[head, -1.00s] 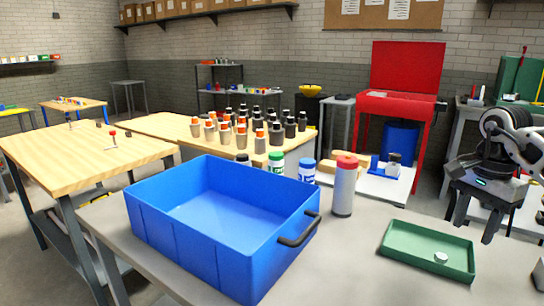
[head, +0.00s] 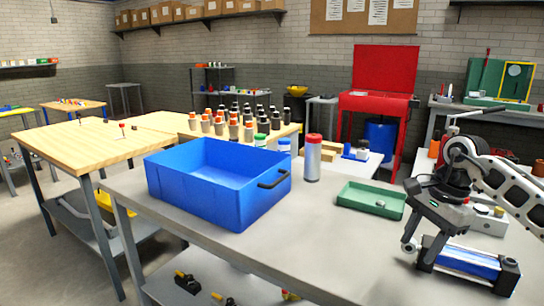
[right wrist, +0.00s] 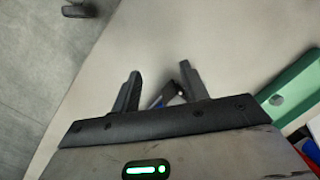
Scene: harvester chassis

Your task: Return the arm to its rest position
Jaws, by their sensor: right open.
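My right arm comes in from the right in the head view. Its dark gripper (head: 420,248) points down over the right part of the grey table (head: 330,235). In the right wrist view the two fingers (right wrist: 160,82) stand apart with nothing clasped between them. A small dark and blue item (right wrist: 172,95) shows beyond the fingers, partly hidden. In the head view a blue and silver cylinder-like part (head: 465,262) is close beside the gripper; I cannot tell whether they touch. My left gripper is not in view.
A blue bin (head: 190,205) with a black handle stands at the table's left. A red-capped grey bottle (head: 313,160) and a green tray (head: 350,203) holding a small round part stand behind. The table's middle front is clear.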

